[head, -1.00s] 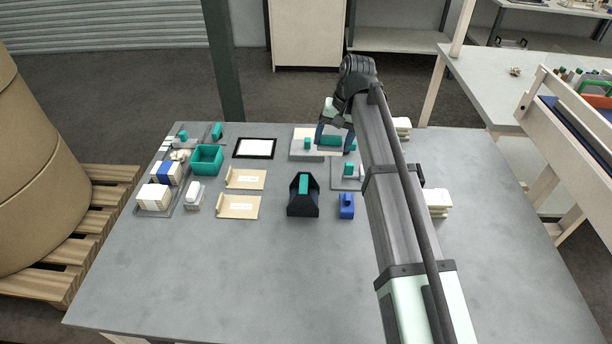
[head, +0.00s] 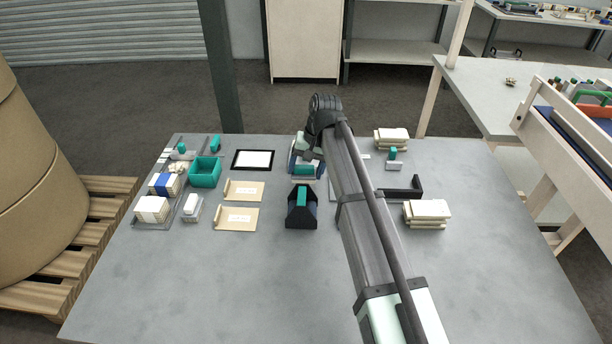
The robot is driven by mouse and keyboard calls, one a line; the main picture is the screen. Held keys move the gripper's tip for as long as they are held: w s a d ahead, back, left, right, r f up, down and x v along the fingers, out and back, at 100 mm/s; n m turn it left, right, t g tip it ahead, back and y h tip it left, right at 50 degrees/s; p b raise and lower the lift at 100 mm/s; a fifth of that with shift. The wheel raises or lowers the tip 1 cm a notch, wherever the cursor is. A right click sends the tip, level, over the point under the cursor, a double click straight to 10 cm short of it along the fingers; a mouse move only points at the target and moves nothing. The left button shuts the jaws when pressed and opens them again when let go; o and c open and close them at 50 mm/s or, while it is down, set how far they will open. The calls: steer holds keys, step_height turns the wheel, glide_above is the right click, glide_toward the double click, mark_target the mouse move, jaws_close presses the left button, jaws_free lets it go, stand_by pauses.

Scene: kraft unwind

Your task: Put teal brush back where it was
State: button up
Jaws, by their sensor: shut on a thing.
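My gripper (head: 306,168) is over the back middle of the table, shut on a teal piece, seemingly the teal brush (head: 303,170). It is just behind the black holder (head: 301,212), which has a teal block in it. The brush is seen small and partly covered by the fingers, so I cannot tell whether it touches the pale board beneath.
A teal open box (head: 205,171), a black-framed white sheet (head: 253,159) and kraft folders (head: 243,190) lie to the left. Stacks of pale boards (head: 427,212) and a black bracket (head: 405,190) lie right. The table front (head: 200,290) is clear.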

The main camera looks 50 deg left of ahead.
mark_target(307, 173)
steer(key=shift+w+d+x, duration=0.1)
steer(key=shift+x, duration=0.65)
steer(key=shift+w+d+x, duration=0.15)
steer(key=shift+x, duration=0.55)
steer(key=shift+f, duration=0.15)
steer(key=o, duration=1.4)
steer(key=v, duration=1.2)
